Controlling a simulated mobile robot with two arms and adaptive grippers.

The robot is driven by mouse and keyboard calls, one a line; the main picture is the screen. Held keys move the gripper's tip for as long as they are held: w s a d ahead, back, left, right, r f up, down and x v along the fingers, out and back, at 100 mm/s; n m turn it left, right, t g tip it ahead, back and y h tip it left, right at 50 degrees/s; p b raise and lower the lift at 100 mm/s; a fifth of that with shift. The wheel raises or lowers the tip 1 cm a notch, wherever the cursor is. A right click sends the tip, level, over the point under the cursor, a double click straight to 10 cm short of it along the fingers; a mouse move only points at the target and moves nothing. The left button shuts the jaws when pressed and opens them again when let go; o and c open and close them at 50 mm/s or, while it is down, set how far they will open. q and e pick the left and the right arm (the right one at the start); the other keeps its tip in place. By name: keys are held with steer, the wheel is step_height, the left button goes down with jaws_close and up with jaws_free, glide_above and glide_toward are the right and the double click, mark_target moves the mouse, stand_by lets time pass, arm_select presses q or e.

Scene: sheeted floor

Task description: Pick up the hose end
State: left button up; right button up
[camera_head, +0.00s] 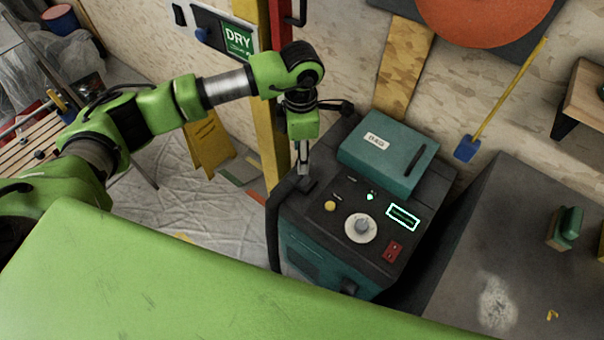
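A green and teal machine (318,221) with a dial, buttons and a lit display stands in the middle. A black hose (272,235) rises along its left side and bends over the top left edge. What looks like the hose end (300,186) lies at that top left corner. My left gripper (303,173) points down right at this spot, its narrow silver fingers close above or touching the hose end. I cannot tell whether the fingers are open or shut, or whether they hold it. My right gripper is not in view.
A teal box (388,152) sits on the back of the machine top. A yellow post (268,125) stands behind my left arm. A dark table (510,245) with a green-handled tool (567,228) is at the right. Sheeted floor (210,220) lies open at the left.

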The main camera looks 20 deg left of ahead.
arm_select(q)
step_height(320, 180, down, 4)
steer(key=shift+w+f+p, duration=0.15)
steer(key=shift+f+p, duration=0.1)
steer(key=shift+p, duration=0.75)
steer(key=shift+f, duration=0.25)
jaws_close()
steer(key=shift+w+r, duration=0.1)
steer(key=shift+r+b, duration=0.5)
steer(key=shift+b, duration=0.05)
steer(key=s+d+r+b, duration=0.5)
steer(key=s+d+r, duration=0.1)
steer(key=s+r, duration=0.6)
steer(key=shift+s+d, duration=0.15)
steer(key=shift+s, duration=0.2)
